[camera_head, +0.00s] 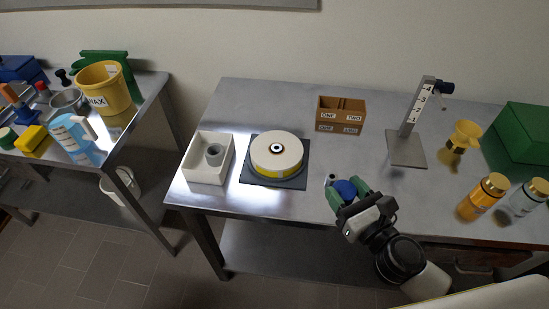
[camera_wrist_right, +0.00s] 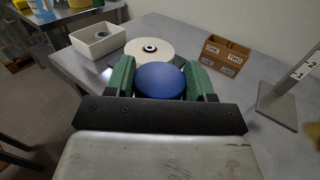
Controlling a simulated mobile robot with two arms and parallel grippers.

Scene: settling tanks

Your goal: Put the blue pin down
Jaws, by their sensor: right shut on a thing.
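A small grey-white piece (camera_head: 331,178) shows beside the fingers. My left gripper is not in view.
Left of the gripper, a cream disc (camera_head: 276,150) lies on a dark square base (camera_head: 246,176), beside a white tray (camera_head: 186,170) holding a grey ring (camera_head: 214,153). A brown divided box (camera_head: 341,113), a scale stand (camera_head: 406,150) and an orange bottle (camera_head: 479,198) stand behind and right. Bare steel lies between.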

